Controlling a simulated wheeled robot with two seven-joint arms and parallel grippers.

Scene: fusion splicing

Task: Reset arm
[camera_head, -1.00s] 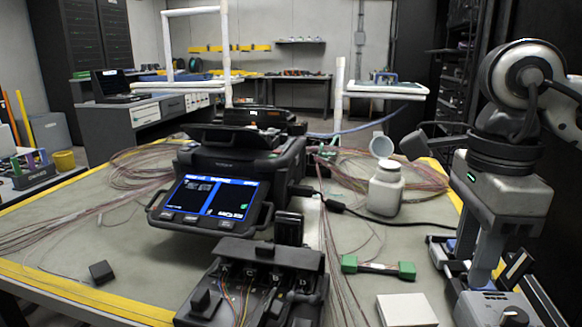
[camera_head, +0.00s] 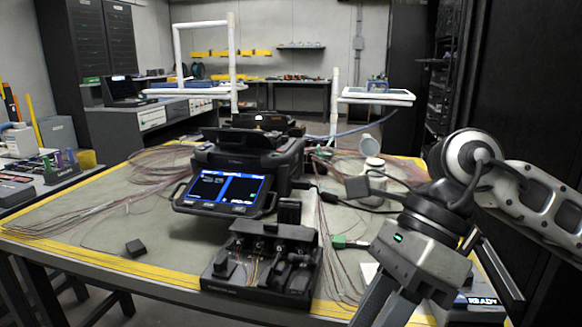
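My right arm comes in from the right. Its gripper (camera_head: 388,302) points down at the lower right of the head view, over the table's front right area. The fingers run past the bottom edge, so I cannot tell whether they are open or hold anything. My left arm and gripper are not in view. The black fusion splicer (camera_head: 245,160) stands mid-table with its blue screen (camera_head: 222,193) lit. In front of it is a black fixture (camera_head: 265,262) with thin coloured fibres.
A white bottle (camera_head: 371,172) stands behind my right wrist, partly hidden. A green connector piece (camera_head: 342,242) lies left of the gripper. Loose fibres spread on both sides. Yellow tape (camera_head: 95,266) marks the table edge.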

